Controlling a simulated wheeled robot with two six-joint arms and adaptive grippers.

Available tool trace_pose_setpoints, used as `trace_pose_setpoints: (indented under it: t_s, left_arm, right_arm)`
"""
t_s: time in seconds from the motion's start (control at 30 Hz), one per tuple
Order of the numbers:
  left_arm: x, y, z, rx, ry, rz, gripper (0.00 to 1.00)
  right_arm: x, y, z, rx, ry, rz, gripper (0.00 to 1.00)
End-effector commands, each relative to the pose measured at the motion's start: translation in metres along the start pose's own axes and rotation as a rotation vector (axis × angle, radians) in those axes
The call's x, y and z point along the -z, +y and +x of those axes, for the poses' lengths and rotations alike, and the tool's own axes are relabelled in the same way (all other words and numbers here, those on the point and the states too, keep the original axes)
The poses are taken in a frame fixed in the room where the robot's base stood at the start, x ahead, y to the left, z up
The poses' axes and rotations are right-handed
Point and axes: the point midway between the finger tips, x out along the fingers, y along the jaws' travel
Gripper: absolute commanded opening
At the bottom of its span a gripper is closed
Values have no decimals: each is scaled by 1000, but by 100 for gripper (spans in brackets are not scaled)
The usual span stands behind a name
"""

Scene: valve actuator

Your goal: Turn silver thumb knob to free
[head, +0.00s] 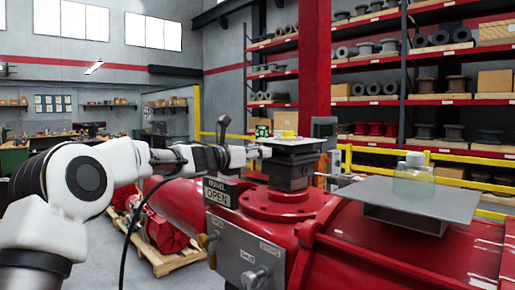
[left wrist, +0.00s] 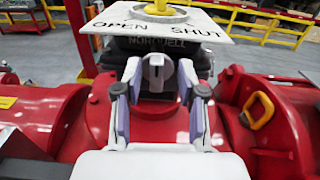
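A silver knob-like part (left wrist: 156,70) with a dark slot sits on the front of the black actuator neck (left wrist: 166,44), below the plate marked OPEN and SHUT. My left gripper (left wrist: 157,76) is open, its two fingers on either side of this part; I cannot tell whether they touch it. In the head view the left gripper (head: 258,152) is at the neck (head: 289,172), where this part is hidden. Another silver knob (head: 255,277) is on the grey panel (head: 232,247), near small labels I cannot read surely. My right gripper is not in view.
A yellow indicator (left wrist: 160,8) tops the marked plate (left wrist: 205,23). The red valve body (head: 345,250) fills the lower right. A grey platform (head: 405,200) carries a clear object (head: 413,175). A brass fitting (head: 203,240) is beside the panel. Yellow rails stand behind.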

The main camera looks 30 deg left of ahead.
Motion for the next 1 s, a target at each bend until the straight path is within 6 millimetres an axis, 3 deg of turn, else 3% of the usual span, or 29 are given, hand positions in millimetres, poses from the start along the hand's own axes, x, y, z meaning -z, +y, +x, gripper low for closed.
trace_pose_setpoints:
  t_s: [0.17, 0.27, 0.3, 0.73, 1.0]
  left_arm:
    - [0, 0, 0, 0, -1, 0, 40]
    - [0, 0, 0, 0, -1, 0, 4]
    - [1, 0, 0, -1, 0, 0, 0]
    - [0, 0, 0, -1, 0, -32, 0]
    - [-1, 1, 0, 0, 0, -170, 0]
  right_arm:
    - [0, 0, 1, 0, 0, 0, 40]
    - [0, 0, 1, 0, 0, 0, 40]
    - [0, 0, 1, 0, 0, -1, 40]
    - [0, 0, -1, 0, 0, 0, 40]
    - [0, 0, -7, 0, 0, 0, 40]
